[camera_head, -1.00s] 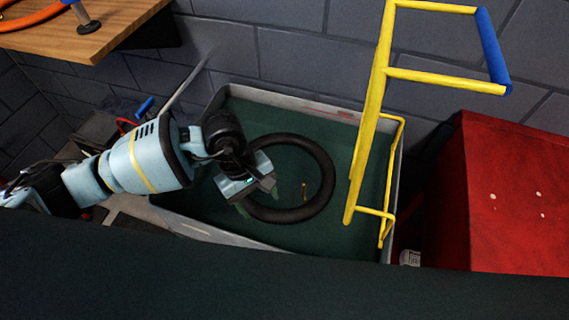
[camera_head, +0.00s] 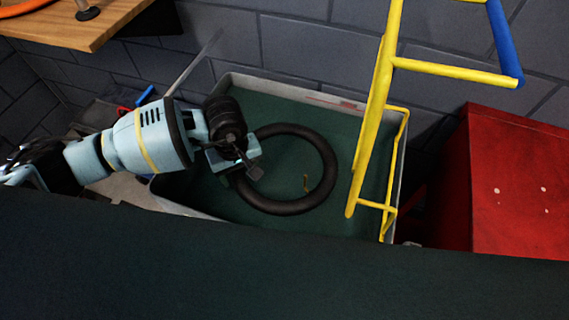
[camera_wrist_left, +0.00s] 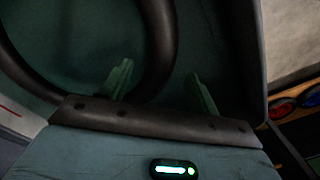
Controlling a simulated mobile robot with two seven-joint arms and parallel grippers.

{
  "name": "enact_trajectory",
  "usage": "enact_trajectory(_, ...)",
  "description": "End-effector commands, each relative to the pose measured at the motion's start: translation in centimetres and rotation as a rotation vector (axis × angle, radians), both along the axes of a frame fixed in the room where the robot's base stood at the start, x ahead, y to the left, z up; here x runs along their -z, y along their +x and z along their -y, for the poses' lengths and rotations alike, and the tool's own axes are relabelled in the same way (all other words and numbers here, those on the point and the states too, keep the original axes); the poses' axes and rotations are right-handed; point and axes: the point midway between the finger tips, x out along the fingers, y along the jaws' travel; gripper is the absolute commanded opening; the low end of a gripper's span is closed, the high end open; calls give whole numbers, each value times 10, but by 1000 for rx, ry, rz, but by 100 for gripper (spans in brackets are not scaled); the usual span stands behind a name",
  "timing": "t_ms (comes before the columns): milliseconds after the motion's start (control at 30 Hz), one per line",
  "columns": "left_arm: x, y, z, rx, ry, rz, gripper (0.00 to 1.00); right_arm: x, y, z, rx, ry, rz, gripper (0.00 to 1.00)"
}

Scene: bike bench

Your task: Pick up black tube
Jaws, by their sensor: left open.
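The black tube (camera_head: 327,163) is a thick ring lying flat on the dark green floor of a grey-walled bin (camera_head: 350,104). In the head view its left side is partly hidden by my left gripper (camera_head: 248,183). My right gripper is not in view.
A yellow frame with a blue bar (camera_head: 372,130) rises at the bin's right side. A red cabinet (camera_head: 510,190) stands further right. A wooden bench top (camera_head: 75,28) overhangs at upper left.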

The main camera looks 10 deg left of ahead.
Motion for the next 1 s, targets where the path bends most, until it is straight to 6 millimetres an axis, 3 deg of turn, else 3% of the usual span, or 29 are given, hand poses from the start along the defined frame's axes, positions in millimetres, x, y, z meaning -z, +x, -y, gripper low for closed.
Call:
enact_trajectory(300,39,2,-3,-1,1,-2,61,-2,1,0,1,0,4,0)
enact_trajectory(567,41,2,-3,0,0,-1,61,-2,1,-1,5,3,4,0)
enact_trajectory(1000,40,3,-3,-1,0,0,6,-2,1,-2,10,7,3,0)
